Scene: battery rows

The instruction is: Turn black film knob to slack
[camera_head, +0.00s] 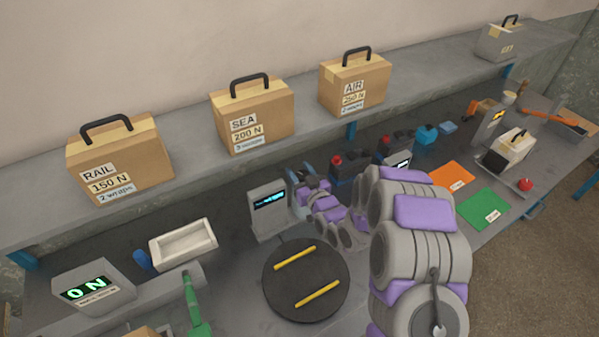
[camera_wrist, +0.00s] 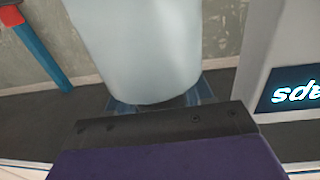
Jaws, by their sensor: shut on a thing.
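My gripper (camera_head: 308,180) is beside the grey box with a cyan display (camera_head: 269,201), at the back of the bench. It is shut, and what lies between its fingers is mostly hidden in both views. The black film knob cannot be made out clearly. In the wrist view, a pale upright cylinder (camera_wrist: 140,45), which looks like the film roll, stands just beyond the dark gripper body (camera_wrist: 165,125). The display also shows upside down at the right of the wrist view (camera_wrist: 297,92).
A black turntable with two yellow strips (camera_head: 305,280) lies in front. A white tray (camera_head: 183,243), a green handle (camera_head: 194,305) and a readout showing 0 N (camera_head: 90,290) are at left. Cartons marked RAIL (camera_head: 140,170), SEA (camera_head: 270,108) and AIR (camera_head: 370,78) stand on the shelf above.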

